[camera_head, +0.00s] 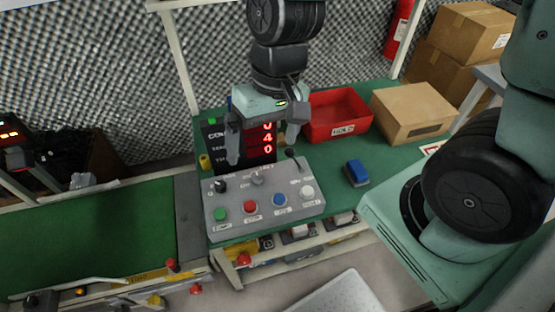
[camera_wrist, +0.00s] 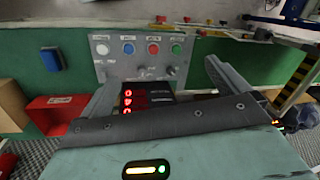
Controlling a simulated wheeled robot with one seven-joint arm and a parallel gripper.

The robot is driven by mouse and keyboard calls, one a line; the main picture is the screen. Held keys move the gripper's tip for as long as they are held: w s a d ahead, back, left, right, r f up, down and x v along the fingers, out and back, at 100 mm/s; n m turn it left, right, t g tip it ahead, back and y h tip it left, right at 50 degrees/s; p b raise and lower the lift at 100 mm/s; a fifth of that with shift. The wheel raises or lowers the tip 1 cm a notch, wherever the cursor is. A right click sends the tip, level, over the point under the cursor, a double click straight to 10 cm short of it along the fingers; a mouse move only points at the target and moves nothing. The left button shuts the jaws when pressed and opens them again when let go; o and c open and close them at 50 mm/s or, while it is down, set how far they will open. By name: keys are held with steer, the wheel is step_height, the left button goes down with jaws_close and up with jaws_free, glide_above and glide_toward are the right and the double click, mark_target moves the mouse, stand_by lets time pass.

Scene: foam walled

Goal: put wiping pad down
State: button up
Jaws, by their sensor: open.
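The wiping pad, a blue block with a darker lower part (camera_head: 356,173), lies on the green table to the right of the grey control box. It also shows in the wrist view (camera_wrist: 51,60), at upper left. My gripper (camera_head: 262,153) is open, fingers spread and nothing between them. In the head view it appears over the back of the control box and in front of the red-digit display, left of the pad and clear of it. In the wrist view my gripper (camera_wrist: 158,75) has the control box beyond its fingers.
The grey control box (camera_head: 237,212) carries several coloured buttons and knobs. Behind it is the display (camera_head: 222,156). A red bin (camera_head: 352,108) and a cardboard box (camera_head: 412,110) stand at the back right. Bare green table surrounds the pad. A conveyor (camera_head: 95,235) is at left.

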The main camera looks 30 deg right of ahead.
steer(key=s+a+r+n+h, duration=0.1)
steer(key=s+a+r+n, duration=0.1)
steer(key=s+r+n, duration=0.2)
steer(key=s+n, duration=0.3)
steer(key=s, duration=0.2)
steer(key=shift+a+r+h, duration=0.25)
steer(key=shift+h, duration=0.05)
steer(key=shift+w, duration=0.1)
stand_by(0.5)
